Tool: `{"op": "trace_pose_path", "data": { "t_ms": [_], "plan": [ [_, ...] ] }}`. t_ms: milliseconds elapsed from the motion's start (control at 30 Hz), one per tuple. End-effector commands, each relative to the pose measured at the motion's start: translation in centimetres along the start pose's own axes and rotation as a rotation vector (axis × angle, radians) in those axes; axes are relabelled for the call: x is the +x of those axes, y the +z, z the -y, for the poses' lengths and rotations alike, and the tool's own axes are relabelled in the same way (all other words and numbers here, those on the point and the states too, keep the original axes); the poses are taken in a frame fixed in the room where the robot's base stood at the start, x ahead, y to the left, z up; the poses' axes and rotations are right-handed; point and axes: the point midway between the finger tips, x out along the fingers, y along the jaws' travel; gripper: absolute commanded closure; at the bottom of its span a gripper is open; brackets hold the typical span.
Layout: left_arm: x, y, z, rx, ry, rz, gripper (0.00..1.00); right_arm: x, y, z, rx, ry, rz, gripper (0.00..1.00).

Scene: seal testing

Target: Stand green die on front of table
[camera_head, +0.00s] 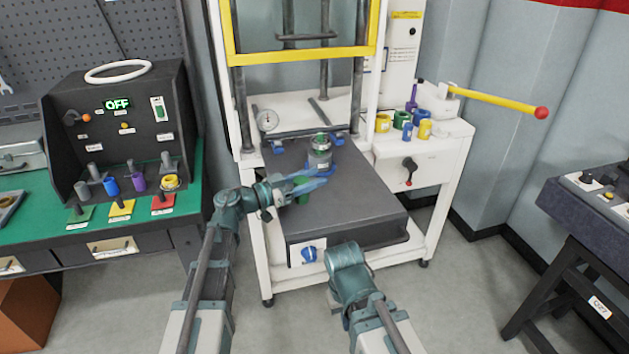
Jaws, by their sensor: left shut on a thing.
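My left gripper (316,181) is shut on the green die (303,196), an upright-looking green cylinder partly hidden by the blue fingers. It is over the left-middle part of the dark table (365,205) of the press. I cannot tell whether the die's bottom touches the tabletop. A grey cylinder with a green top (320,150) stands behind the gripper, near the back of the table. My right arm's end (347,258) is low in front of the table's front edge; its fingers are hidden, so their opening cannot be told.
A yellow frame (300,58) rises over the table's back. Coloured cylinders (405,120) stand on the white side shelf, beside a yellow lever (500,104). The tabletop's front right is clear. A green bench (90,235) stands left.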

Motion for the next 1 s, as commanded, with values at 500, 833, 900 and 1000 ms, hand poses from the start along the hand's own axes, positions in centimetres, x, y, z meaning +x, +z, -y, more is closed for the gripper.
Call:
{"op": "trace_pose_path", "data": {
  "t_ms": [500, 833, 900, 1000],
  "plan": [
    [0.0, 0.3, 0.0, 0.0, 0.001, 0.0, 0.19, 0.3, 0.0, 0.0, 0.0, 0.0, 0.0, 1.0],
    [-3.1, 0.0, -0.1, 0.0, -0.003, 0.0, 0.19, 0.1, 0.0, 0.0, 0.0, 0.0, 0.0, 1.0],
    [-4.6, 0.0, -0.1, 0.0, -0.004, 0.0, 0.19, 0.1, 0.0, 0.0, 0.0, 0.0, 0.0, 1.0],
    [-6.7, 0.0, -0.1, 0.0, -0.003, 0.0, 0.19, 0.2, 0.0, 0.0, 0.0, 0.0, 0.0, 1.0]
  ]
}}
